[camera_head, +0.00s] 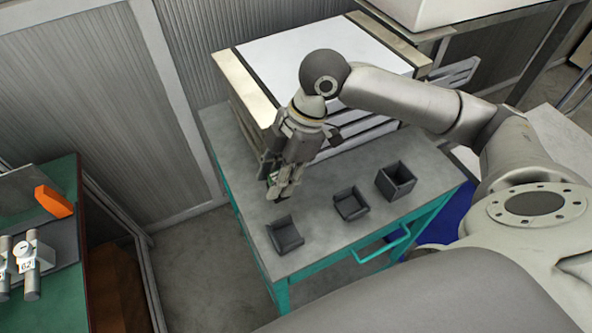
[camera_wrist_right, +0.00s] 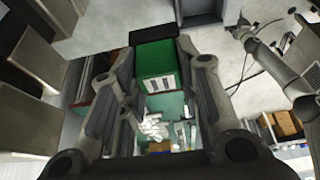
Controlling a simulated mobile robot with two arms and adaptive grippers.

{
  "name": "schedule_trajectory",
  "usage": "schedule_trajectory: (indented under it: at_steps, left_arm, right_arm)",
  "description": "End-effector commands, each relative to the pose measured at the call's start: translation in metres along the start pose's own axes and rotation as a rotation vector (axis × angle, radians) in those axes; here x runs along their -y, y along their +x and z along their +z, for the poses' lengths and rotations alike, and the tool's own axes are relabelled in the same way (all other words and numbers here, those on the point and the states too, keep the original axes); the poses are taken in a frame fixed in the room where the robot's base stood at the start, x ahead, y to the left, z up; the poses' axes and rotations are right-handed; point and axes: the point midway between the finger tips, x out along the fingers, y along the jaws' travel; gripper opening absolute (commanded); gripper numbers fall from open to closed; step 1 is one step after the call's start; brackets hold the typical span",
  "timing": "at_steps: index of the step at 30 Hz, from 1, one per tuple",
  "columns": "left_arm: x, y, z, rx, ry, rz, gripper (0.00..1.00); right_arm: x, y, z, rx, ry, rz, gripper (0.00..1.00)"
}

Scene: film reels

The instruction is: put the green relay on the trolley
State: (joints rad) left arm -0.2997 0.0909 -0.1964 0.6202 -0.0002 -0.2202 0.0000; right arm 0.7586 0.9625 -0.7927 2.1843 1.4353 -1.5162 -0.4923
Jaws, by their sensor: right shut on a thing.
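The green relay (camera_wrist_right: 155,58) is a green block with a dark end and a pale marked face, held between the fingers of my right gripper in the right wrist view. In the head view my right gripper (camera_head: 284,186) points down above the left part of the trolley (camera_head: 333,238), and the relay is mostly hidden by the fingers. The trolley has a grey top and a teal frame. I cannot tell the exact gap between relay and top. A grey arm at the right of the wrist view ends in a small dark tip, too unclear to read.
Three dark open boxes stand along the trolley's front: left (camera_head: 285,236), middle (camera_head: 351,204) and right (camera_head: 397,181). A white-topped drawer cabinet (camera_head: 300,52) fills its back. Bare top lies between them. A green table (camera_head: 62,185) with tools stands at left.

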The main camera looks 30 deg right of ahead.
Motion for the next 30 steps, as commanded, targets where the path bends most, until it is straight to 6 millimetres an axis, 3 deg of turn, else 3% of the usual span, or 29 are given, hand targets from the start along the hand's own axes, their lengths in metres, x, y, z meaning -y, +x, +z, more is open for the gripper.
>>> schedule_trajectory:
  at_steps: [4, 9, 16, 22, 30]
  left_arm:
    - [-0.001, -0.005, -0.001, 0.0, -0.001, 0.002, 0.79]
    - [-0.01, -0.008, -0.002, -0.002, -0.004, 0.012, 0.79]
    - [-0.015, -0.011, -0.004, -0.003, -0.002, 0.019, 0.79]
    - [-0.014, -0.021, -0.004, -0.002, -0.001, 0.017, 0.79]
    - [-0.01, -0.02, -0.003, -0.002, 0.0, 0.012, 0.79]
  right_arm:
    - [-0.015, 0.016, 0.032, 0.004, 0.007, -0.004, 0.07]
    - [-0.026, 0.03, 0.052, 0.0, 0.002, -0.001, 0.07]
    - [-0.034, 0.042, 0.069, 0.002, 0.004, -0.002, 0.07]
    - [-0.033, 0.065, 0.077, 0.001, 0.0, -0.001, 0.07]
    - [-0.034, 0.069, 0.078, 0.0, -0.001, 0.001, 0.07]
